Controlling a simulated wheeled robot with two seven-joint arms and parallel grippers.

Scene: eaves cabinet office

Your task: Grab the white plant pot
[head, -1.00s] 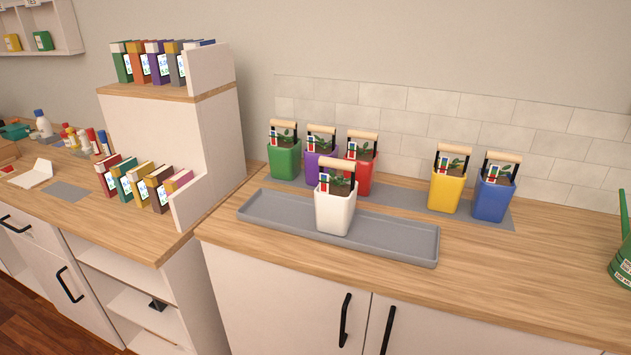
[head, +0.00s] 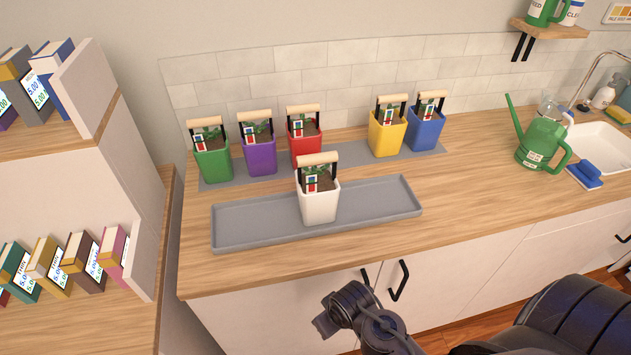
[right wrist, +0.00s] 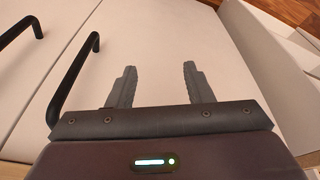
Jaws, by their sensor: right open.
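The white plant pot (head: 320,205) stands upright in the grey tray (head: 396,208) on the wooden counter, in the middle of the head view. It holds soil and a small plant, and a light wooden handle on black arms arches over it. My right arm shows at the bottom of the head view, below the counter edge and apart from the pot. In the right wrist view my right gripper (right wrist: 158,88) is open and empty, facing cream cabinet doors. My left gripper is not in view.
Green (head: 212,160), purple (head: 259,157), red (head: 305,146), yellow (head: 387,133) and blue (head: 426,128) pots stand on a grey mat behind the tray. A green watering can (head: 541,142) and a sink (head: 602,148) are at right. Black cabinet handles (right wrist: 73,78) stick out near my right gripper.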

